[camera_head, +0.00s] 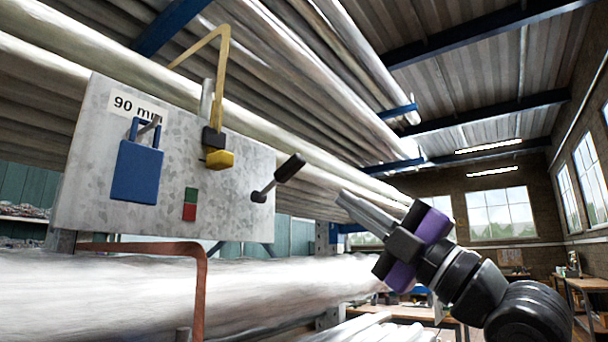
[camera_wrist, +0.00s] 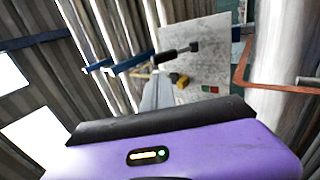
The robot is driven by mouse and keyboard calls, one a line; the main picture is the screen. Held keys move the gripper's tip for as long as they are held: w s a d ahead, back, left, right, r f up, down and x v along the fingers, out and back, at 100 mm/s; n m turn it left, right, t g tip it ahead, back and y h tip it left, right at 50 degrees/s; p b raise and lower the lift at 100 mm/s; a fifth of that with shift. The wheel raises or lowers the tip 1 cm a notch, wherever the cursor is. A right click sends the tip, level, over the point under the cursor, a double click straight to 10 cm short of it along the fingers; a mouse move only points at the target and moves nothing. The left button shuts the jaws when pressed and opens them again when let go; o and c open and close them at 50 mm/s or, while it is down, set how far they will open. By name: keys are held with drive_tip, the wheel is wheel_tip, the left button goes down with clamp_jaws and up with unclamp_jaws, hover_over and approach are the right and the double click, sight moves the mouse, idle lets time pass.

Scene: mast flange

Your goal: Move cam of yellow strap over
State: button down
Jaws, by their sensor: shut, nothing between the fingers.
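The yellow strap (camera_head: 223,62) comes over the pipes and down in front of a grey metal plate (camera_head: 90,185). Its cam (camera_head: 219,159), a yellow block under a black piece (camera_head: 213,138), sits at the plate's upper middle. The yellow cam also shows in the wrist view (camera_wrist: 178,79), beyond my fingers and partly beside them. My gripper (camera_head: 342,198) is shut and empty, to the right of the plate, its fingers pointing up and left. It also shows in the wrist view (camera_wrist: 156,78). It appears apart from the cam and strap.
A black-handled lever (camera_head: 290,168) sticks out at the plate's right, between my gripper and the cam in the picture. A blue padlock (camera_head: 137,172), a green-and-red marker (camera_head: 190,204) and a "90 mm" label (camera_head: 124,106) are on the plate.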

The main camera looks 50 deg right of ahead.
sight(298, 167)
drive_tip(key=p+x, duration=0.4)
drive_tip(key=x, duration=0.8)
drive_tip(key=shift+w+r, duration=0.1)
drive_tip(key=shift+r, duration=0.05)
drive_tip(key=shift+x, duration=0.8)
drive_tip(key=shift+w, duration=0.1)
drive_tip(key=shift+p, duration=0.3)
drive_tip(key=r+p, duration=0.1)
drive_tip(key=g+p, duration=0.1)
drive_tip(key=shift+w+r+p, duration=0.3)
drive_tip(key=shift+r+p, duration=0.1)
drive_tip(key=g+p, duration=0.1)
drive_tip(key=w+r+g+p, duration=0.1)
drive_tip(key=p, duration=0.1)
drive_tip(key=shift+w+r+g, duration=0.1)
drive_tip(key=shift+r+g, duration=0.2)
drive_tip(key=shift+g, duration=0.1)
drive_tip(key=shift+w+a+r+g+p, duration=0.15)
drive_tip(key=shift+w+g+p, duration=0.15)
drive_tip(key=shift+p, duration=0.25)
drive_tip(key=shift+w, duration=0.25)
drive_tip(key=shift+x, duration=0.95)
